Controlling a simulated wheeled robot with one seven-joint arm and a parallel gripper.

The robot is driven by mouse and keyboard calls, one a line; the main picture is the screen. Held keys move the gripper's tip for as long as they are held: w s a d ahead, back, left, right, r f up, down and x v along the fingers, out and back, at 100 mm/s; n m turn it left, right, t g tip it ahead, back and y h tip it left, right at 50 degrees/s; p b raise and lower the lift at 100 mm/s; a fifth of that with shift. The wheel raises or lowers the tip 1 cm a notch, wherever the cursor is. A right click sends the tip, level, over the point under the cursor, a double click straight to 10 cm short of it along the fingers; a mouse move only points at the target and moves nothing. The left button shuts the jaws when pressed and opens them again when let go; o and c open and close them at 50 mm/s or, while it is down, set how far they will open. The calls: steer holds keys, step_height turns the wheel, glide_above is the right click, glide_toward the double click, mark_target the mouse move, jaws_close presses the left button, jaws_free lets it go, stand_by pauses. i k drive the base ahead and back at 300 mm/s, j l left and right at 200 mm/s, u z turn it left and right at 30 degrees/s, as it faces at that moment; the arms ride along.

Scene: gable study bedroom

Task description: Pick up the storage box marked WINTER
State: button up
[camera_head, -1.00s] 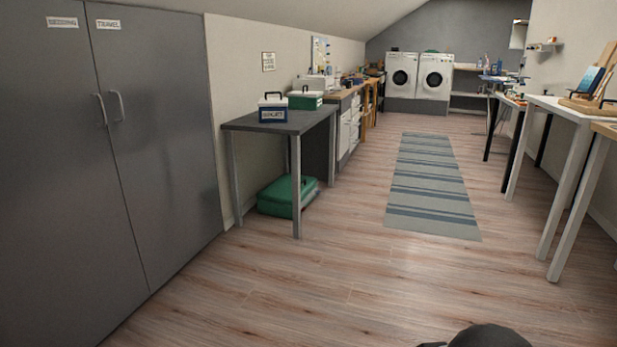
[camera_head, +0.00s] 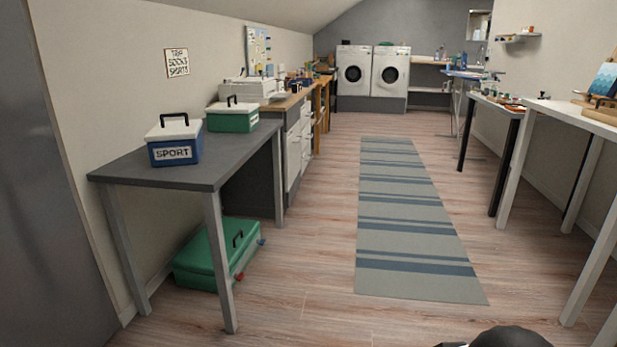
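A blue storage box with a white lid and black handle (camera_head: 176,150) stands on the grey table at the left, and its label reads SPORT. A green box with a white lid and black handle (camera_head: 232,116) stands behind it on the same table, and I see no readable label on it. No box marked WINTER can be read in this view. My gripper is not clearly seen; only a dark rounded part of my own body shows at the bottom edge.
The grey table (camera_head: 130,172) has a green case (camera_head: 200,258) on the floor beneath it. A striped rug (camera_head: 412,232) lies along the open middle floor. White tables (camera_head: 575,125) line the right. Washing machines (camera_head: 390,72) stand at the far end. A grey cabinet (camera_head: 45,200) is at the left edge.

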mark_target(229, 117)
steer(key=i+l, duration=0.1)
steer(key=i, duration=0.75)
steer(key=i+l+u, duration=0.15)
steer(key=i, duration=0.75)
